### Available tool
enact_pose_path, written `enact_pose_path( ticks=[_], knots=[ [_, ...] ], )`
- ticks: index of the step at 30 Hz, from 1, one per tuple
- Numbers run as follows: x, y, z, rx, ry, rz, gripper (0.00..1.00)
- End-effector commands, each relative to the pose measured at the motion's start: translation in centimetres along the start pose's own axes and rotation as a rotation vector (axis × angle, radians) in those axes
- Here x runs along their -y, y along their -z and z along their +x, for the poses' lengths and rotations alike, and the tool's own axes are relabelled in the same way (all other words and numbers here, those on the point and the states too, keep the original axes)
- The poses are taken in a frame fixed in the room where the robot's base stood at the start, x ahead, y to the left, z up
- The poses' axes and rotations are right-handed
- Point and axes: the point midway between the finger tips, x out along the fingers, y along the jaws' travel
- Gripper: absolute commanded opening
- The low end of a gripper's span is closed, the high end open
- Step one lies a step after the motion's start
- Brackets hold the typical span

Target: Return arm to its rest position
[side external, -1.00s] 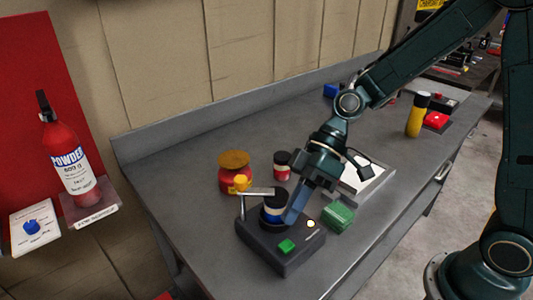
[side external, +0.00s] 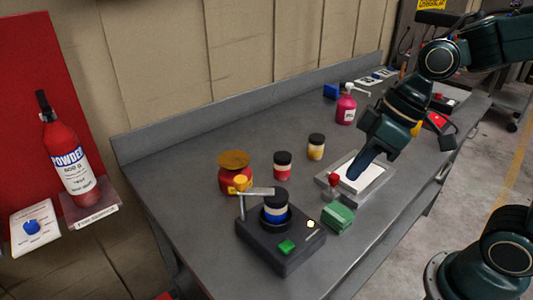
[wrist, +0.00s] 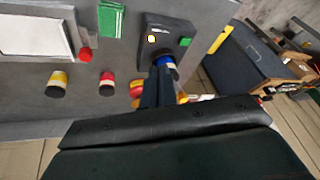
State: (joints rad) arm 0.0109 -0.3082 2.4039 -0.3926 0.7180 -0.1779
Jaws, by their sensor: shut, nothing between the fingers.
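My gripper (side external: 352,178) is shut and empty, in the air over the white-topped tray (side external: 372,192) at the middle right of the bench. In the wrist view my gripper (wrist: 160,75) points toward the black device. The black device (side external: 262,248) with a green button stands at the bench's near end. A black-lidded jar with a blue and white band (side external: 275,210) sits upright in its round holder, apart from my gripper. In the wrist view the jar (wrist: 166,63) is partly hidden behind the fingers.
A red jar (side external: 282,168), a yellow jar (side external: 316,148) and a wide orange-lidded jar (side external: 235,175) stand on the bench. A pink pump bottle (side external: 346,108) stands farther back.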

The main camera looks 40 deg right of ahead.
Motion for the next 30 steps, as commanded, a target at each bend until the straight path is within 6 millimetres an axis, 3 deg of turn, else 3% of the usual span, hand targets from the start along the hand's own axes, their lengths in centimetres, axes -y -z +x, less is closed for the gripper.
enact_pose_path(
  ticks=[15, 21, 30],
  knots=[
    [-2.4, -6.4, -6.8, -0.106, -0.284, 0.322, 0.00],
    [-2.7, -7.7, -7.8, -0.130, -0.322, 0.391, 0.00],
    [-2.8, -7.9, -7.9, -0.133, -0.327, 0.401, 0.00]
  ],
)
